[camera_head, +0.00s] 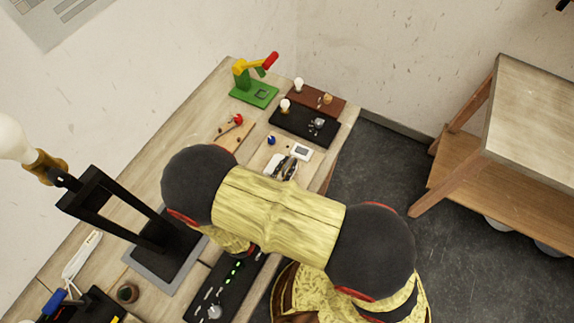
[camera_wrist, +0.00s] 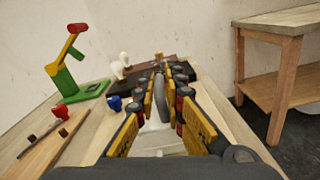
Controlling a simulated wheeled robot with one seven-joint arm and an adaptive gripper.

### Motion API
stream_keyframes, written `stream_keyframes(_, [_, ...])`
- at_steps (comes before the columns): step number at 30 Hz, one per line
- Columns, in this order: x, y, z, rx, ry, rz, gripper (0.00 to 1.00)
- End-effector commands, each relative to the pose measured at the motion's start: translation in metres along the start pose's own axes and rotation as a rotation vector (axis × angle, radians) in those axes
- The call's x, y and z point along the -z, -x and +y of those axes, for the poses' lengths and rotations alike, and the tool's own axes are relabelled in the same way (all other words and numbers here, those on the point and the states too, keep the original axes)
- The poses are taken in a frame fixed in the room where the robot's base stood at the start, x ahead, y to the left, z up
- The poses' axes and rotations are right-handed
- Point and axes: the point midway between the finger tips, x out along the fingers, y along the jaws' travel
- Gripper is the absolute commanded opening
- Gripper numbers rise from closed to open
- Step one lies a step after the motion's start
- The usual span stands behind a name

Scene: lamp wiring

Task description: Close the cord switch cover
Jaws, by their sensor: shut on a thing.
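My gripper (camera_head: 284,168) reaches down over a pale board (camera_head: 258,163) on the bench; my own arm hides part of that board. In the wrist view, the yellow and black fingers of my gripper (camera_wrist: 159,78) are close together, with a narrow grey curved piece (camera_wrist: 158,86) between them. It appears to be the cord switch cover, but the fingers hide most of it, and I cannot tell its angle. A whitish part (camera_wrist: 155,137) shows below, between the finger links. A small white box with a grey face (camera_head: 301,152) sits beside my gripper on the board.
A blue knob (camera_head: 271,140) stands on the pale board. Behind are a black board (camera_head: 290,124), a brown board (camera_head: 328,97) and a green stand with a red-tipped arm (camera_head: 262,93). A small wooden board (camera_head: 233,139) lies left. A black lamp frame (camera_head: 110,205) stands nearer.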

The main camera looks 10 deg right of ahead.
Motion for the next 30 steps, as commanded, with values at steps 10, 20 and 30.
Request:
stream_keyframes(10, [0.000,0.001,0.003,-0.003,-0.007,0.002,0.19])
stream_keyframes(20, [0.001,0.000,0.001,-0.001,-0.001,0.001,0.27])
stream_keyframes(30, [0.001,0.020,0.002,-0.005,0.000,0.002,0.27])
